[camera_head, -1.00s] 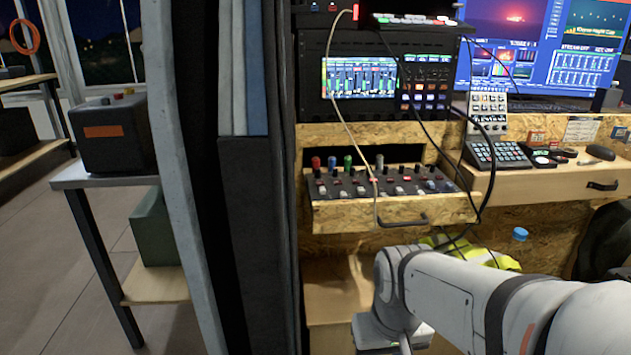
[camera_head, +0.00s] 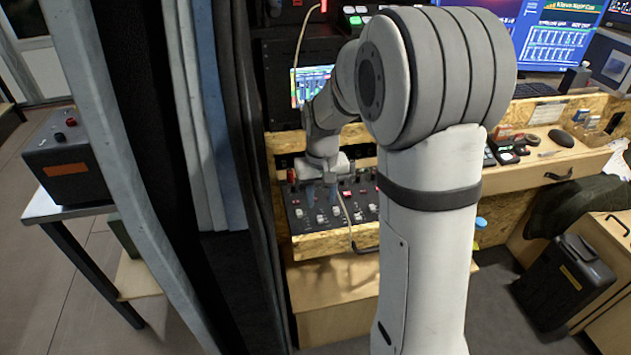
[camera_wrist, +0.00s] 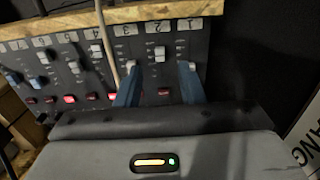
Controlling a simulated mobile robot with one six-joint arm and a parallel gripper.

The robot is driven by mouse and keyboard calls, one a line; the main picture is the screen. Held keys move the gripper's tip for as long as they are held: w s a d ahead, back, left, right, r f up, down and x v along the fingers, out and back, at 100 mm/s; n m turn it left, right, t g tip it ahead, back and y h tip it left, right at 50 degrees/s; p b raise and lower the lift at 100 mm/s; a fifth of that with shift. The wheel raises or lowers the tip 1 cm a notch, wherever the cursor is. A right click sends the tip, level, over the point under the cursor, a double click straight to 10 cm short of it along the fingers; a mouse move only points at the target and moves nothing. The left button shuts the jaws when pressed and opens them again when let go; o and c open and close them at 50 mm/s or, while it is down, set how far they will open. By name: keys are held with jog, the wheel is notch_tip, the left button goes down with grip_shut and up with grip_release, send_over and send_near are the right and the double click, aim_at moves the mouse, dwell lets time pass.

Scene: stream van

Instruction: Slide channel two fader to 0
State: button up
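The mixer panel (camera_wrist: 75,62) is seen upside down in the wrist view, with numbered labels along its far edge. The channel two fader cap (camera_wrist: 160,54) is pale and sits near its number label. My gripper (camera_wrist: 158,68) is open, its two blue fingers well apart and pointing at the panel. One finger is by channel three and the other by channel one, with the channel two strip between them. I cannot tell whether the fingertips touch the panel. In the head view my gripper (camera_head: 322,188) is low over the panel (camera_head: 301,222), partly hidden by my arm.
A pale cable (camera_wrist: 105,45) crosses the panel beside channel three; it also hangs over the front edge in the head view (camera_head: 347,215). Other fader caps (camera_wrist: 97,52) stand close by. A wooden ledge (camera_wrist: 75,20) borders the panel.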

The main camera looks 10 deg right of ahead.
aim_at(320, 218)
jog(key=shift+w+r, duration=0.2)
jog(key=shift+w, duration=0.2)
jog(key=shift+w+f, duration=0.15)
jog(key=shift+f, duration=0.1)
notch_tip(320, 218, down, 7)
jog(key=shift+f, duration=0.15)
grip_shut()
dwell(0.3)
